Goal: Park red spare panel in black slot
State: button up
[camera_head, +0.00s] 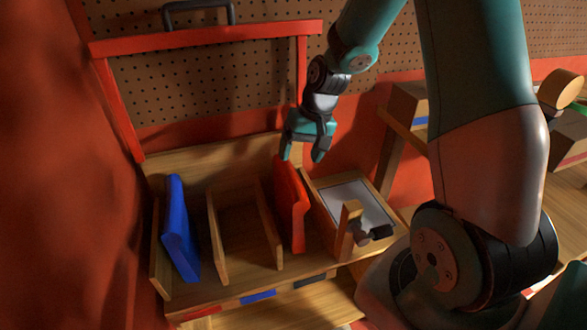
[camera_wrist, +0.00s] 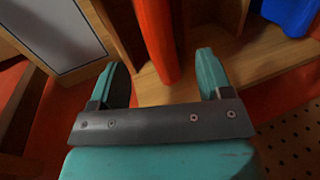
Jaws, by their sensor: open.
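The red spare panel (camera_head: 291,205) stands on edge, leaning slightly, in the right-hand compartment of the wooden rack. The black marker (camera_head: 310,281) is on the rack's front edge below that compartment. My gripper (camera_head: 303,158) is open, just above the panel's top edge, with its fingers pointing down. In the wrist view, the red panel (camera_wrist: 158,38) shows beyond and between the open fingertips (camera_wrist: 162,66), and nothing is gripped. The head view does not clearly show whether the fingers touch the panel.
A blue panel (camera_head: 179,228) leans in the left compartment, above the red marker (camera_head: 201,312). The middle compartment, above the blue marker (camera_head: 258,296), is empty. Wooden dividers (camera_head: 216,235) separate them. A pale-bottomed tray (camera_head: 352,200) with a wooden post sits close on the right. A pegboard wall stands behind.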

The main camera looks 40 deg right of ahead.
jog(key=s+a+r+n, duration=0.4)
jog(key=s+a+r, duration=0.2)
jog(key=a+r, duration=0.4)
jog(key=s+a+r+n, duration=0.2)
jog(key=s+a+n, duration=0.1)
jog(key=s+a, duration=0.2)
jog(key=s+a+r+n+g+y, duration=0.1)
jog(key=s+a+r+n, duration=0.1)
jog(key=s+a, duration=0.3)
jog(key=s+n, duration=0.1)
jog(key=s, duration=0.3)
jog(key=shift+r+n, duration=0.35)
jog(key=shift+n, duration=0.05)
